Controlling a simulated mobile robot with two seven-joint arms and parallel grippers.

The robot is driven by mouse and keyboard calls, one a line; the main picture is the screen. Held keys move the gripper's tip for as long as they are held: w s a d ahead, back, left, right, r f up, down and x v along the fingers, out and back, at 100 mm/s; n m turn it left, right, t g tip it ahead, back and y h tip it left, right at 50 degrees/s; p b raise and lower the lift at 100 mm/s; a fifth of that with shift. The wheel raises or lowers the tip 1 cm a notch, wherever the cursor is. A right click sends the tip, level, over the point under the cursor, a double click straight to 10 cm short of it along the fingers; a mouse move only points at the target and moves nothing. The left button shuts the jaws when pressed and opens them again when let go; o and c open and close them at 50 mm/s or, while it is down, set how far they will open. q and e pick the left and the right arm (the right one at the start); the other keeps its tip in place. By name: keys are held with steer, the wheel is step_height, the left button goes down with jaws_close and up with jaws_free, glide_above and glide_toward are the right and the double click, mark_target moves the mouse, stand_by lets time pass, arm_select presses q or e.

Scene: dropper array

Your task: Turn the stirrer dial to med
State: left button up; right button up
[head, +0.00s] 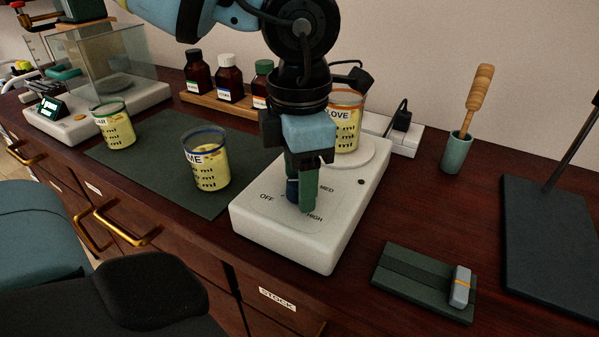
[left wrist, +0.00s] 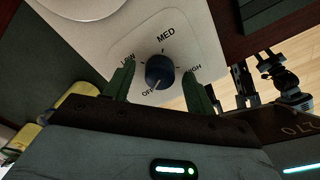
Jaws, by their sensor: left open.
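The stirrer (head: 262,231) is a white box with a dark blue dial (head: 291,188) on its sloped top, marked OFF, LOW, MED and HIGH. In the left wrist view the dial (left wrist: 160,72) shows whole, and its pale line points to OFF. My left gripper (head: 303,190) points down over the dial, its green fingers open. In the left wrist view its fingers stand on either side of the dial, one near LOW and one near HIGH, with visible gaps to the dial. In the head view the fingers partly hide the dial and LOW. My right gripper does not show clearly.
A beaker marked CLOVE (head: 345,125) stands on the stirrer's round plate, close behind my left gripper. Two more beakers stand on the dark mat (head: 150,165) at left. A green tray (head: 405,280) with a grey piece lies at right. Brown bottles stand on a rack behind.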

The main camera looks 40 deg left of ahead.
arm_select(q)
steer(key=shift+c, duration=0.3)
steer(key=c, duration=0.9)
